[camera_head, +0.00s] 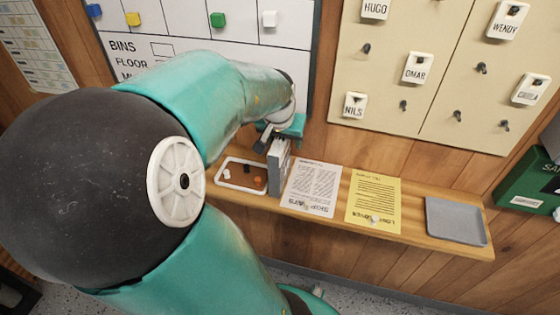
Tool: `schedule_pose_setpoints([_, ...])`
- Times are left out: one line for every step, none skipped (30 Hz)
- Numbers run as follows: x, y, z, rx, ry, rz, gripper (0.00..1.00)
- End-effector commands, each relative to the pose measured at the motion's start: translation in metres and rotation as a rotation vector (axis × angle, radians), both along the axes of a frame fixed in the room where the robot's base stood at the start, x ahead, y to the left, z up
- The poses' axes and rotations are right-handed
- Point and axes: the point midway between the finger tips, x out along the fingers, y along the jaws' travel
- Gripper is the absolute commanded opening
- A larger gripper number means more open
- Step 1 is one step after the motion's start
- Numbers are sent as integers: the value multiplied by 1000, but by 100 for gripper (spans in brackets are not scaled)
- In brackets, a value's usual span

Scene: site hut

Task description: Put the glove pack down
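The glove pack (278,170) is a narrow grey and white box, upright over the wooden shelf (420,220), between a white-rimmed tray and a white printed sheet. My gripper (272,140) is at the top of the pack, with its dark fingers around the upper edge, and looks shut on it. My teal arm hides part of the gripper and the area to the left. I cannot tell whether the bottom of the pack touches the shelf.
The shelf holds a brown tray (228,176) with small items, a white sheet (312,188), a yellow sheet (374,200) and an empty grey tray (456,220). A key board (440,100) and a whiteboard (190,28) hang behind. A green box (528,182) is at right.

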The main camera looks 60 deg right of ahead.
Motion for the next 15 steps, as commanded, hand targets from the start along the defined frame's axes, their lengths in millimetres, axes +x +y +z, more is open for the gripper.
schedule_pose_setpoints([0, 0, -1, 0, 0, 0, 57])
schedule_pose_setpoints([0, 0, -1, 0, 0, 0, 57])
schedule_pose_setpoints([0, 0, -1, -1, 0, 1, 57])
schedule_pose_setpoints([0, 0, -1, -1, 0, 1, 57])
schedule_pose_setpoints([0, 0, 0, 0, 0, 1, 57])
schedule_pose_setpoints([0, 0, 0, 0, 0, 1, 57])
schedule_pose_setpoints([0, 0, 0, 0, 0, 1, 53])
schedule_pose_setpoints([0, 0, 0, 0, 0, 1, 47])
schedule_pose_setpoints([0, 0, 0, 0, 0, 1, 40])
schedule_pose_setpoints([0, 0, 0, 0, 0, 1, 34])
schedule_pose_setpoints([0, 0, 0, 0, 0, 0, 28])
schedule_pose_setpoints([0, 0, 0, 0, 0, 1, 20])
schedule_pose_setpoints([0, 0, 0, 0, 0, 0, 14])
schedule_pose_setpoints([0, 0, 0, 0, 0, 0, 8])
schedule_pose_setpoints([0, 0, 0, 0, 0, 0, 0])
